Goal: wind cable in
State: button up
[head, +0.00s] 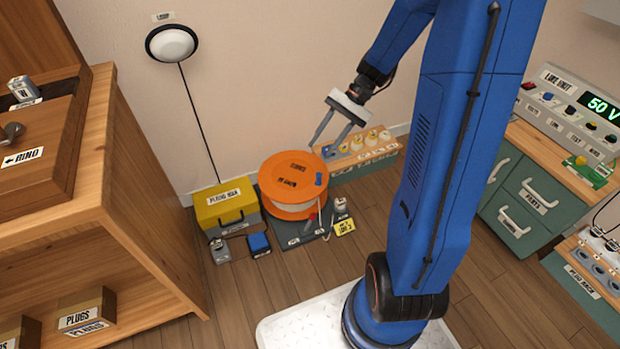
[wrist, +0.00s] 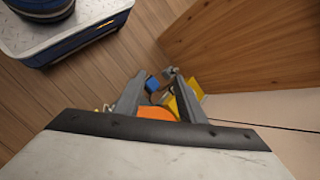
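An orange cable reel (head: 279,178) with a pale wound band (head: 292,208) under its top disc stands on a dark base (head: 290,234) on the floor. A small blue piece (head: 319,180) sits near the right edge of the disc. A short pale strand (head: 322,212) shows at the reel's right side; its ends are unclear. My gripper (head: 324,146) is open and empty, above the reel's right rear side in the head view. In the wrist view, part of the orange reel (wrist: 156,113) shows between the fingers of my gripper (wrist: 158,82); the rest is hidden.
A yellow toolbox (head: 226,206) stands left of the reel, a rack of pale knobs (head: 358,150) behind right. Small items, including a blue block (head: 259,242) and a yellow tag (head: 344,227), lie around it. A wooden cabinet (head: 110,190) stands left. A wall lamp (head: 172,43) has a hanging cord.

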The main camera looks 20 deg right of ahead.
aim_at(310, 182)
jog(key=w+d+f+m+t+y, duration=0.25)
jog(key=w+d+f+m, duration=0.2)
jog(key=f, duration=0.45)
jog(key=w+d+f+m+t+y, duration=0.1)
jog(key=w+d+f+m+y, duration=0.35)
jog(key=f, duration=0.45)
jog(key=w+d+f+m+t, duration=0.1)
jog(key=d+f+m+t, duration=0.35)
jog(key=f, duration=0.65)
jog(key=w+d+f+m+t, duration=0.25)
jog(key=d+f+t, duration=0.2)
jog(key=f, duration=0.65)
jog(key=shift+m+g, duration=0.3)
jog(key=shift+g, duration=0.05)
jog(key=x, duration=1.6)
jog(key=shift+r, duration=0.15)
jog(key=shift+a, duration=0.1)
jog(key=shift+c, duration=0.2)
grip_shut()
